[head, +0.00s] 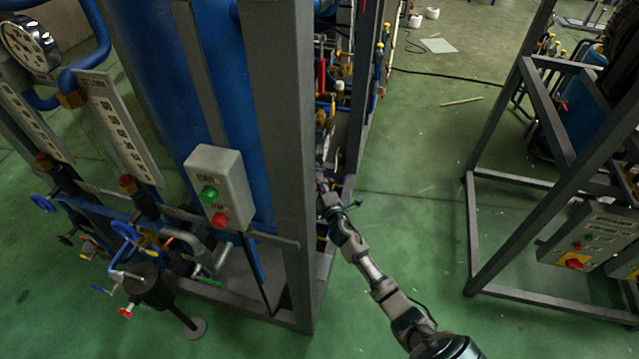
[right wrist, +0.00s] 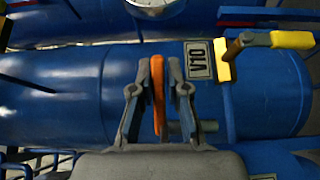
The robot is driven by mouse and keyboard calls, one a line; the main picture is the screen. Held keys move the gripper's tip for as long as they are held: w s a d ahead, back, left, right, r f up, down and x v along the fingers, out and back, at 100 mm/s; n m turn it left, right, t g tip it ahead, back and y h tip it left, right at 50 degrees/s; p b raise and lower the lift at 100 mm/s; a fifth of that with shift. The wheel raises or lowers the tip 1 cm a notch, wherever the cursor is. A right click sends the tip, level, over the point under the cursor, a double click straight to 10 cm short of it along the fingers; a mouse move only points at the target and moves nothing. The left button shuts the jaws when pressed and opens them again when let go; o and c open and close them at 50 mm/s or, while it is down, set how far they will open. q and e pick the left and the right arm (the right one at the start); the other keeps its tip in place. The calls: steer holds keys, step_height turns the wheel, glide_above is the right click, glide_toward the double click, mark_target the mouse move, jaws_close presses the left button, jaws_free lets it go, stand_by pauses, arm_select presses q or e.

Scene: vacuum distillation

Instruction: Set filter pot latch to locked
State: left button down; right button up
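My right arm reaches up to the blue rig in the head view, and its gripper (head: 326,188) is at the grey post, partly hidden and small. In the right wrist view my right gripper (right wrist: 159,75) has its two fingers close on either side of an upright orange handle (right wrist: 158,95). The fingers look shut on the handle. A blue horizontal vessel with a V10 label (right wrist: 199,60) lies behind it. I cannot tell whether the orange handle is the filter pot latch, and no latch is clearly readable. My left gripper is not in view.
A yellow-handled lever (right wrist: 291,40) stands right of the gripper. In the head view a green-and-red button box (head: 219,187) hangs left of the grey post (head: 285,150). A dark pot (head: 150,288) stands low at left. Green floor is free before the right frame (head: 471,230).

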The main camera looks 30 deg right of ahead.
steer(key=shift+o, duration=1.4)
steer(key=shift+f, duration=0.1)
steer(key=shift+d, duration=0.1)
steer(key=v, duration=1.2)
steer(key=shift+f, duration=0.1)
